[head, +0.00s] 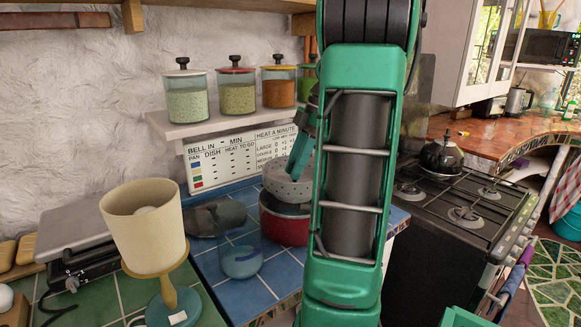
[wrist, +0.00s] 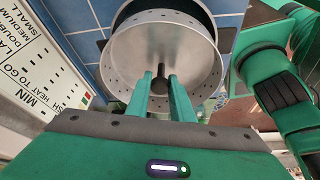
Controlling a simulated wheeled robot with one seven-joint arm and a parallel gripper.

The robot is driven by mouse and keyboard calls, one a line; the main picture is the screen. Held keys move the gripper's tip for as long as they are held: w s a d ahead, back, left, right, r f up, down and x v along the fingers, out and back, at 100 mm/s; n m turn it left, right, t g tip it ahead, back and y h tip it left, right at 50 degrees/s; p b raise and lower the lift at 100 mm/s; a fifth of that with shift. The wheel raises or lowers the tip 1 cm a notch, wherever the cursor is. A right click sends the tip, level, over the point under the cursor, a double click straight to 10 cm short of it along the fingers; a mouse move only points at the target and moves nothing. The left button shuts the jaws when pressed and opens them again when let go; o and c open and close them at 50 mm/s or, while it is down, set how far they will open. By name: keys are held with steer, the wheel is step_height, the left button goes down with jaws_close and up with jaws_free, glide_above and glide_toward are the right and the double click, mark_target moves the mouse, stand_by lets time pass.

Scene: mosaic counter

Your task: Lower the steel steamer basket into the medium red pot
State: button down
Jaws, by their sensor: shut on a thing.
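The steel steamer basket (head: 284,186) is a grey, perforated round pan. In the head view it appears just above the medium red pot (head: 283,228), overlapping its rim. My gripper (head: 299,168) reaches down to the basket, partly hidden by my arm. In the wrist view my gripper (wrist: 160,88) is shut on the basket's short central post, with the basket (wrist: 135,50) open towards the camera. A dark round opening, apparently the pot (wrist: 125,14), shows past the basket's far rim, so the two look offset. The pot's right side is hidden in the head view.
A clear glass jar (head: 241,252) stands close left of the pot on blue tiles. A lamp (head: 147,228) stands nearer at left. A shelf (head: 215,124) with several jars is behind. A stove (head: 462,205) with a black kettle (head: 443,155) is at right.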

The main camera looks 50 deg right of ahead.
steer(key=shift+f, duration=0.25)
stand_by(0.3)
steer(key=shift+f, duration=0.85)
steer(key=shift+f, duration=0.35)
steer(key=shift+f, duration=1.85)
steer(key=shift+f, duration=0.3)
steer(key=shift+f, duration=1.1)
steer(key=shift+f, duration=0.55)
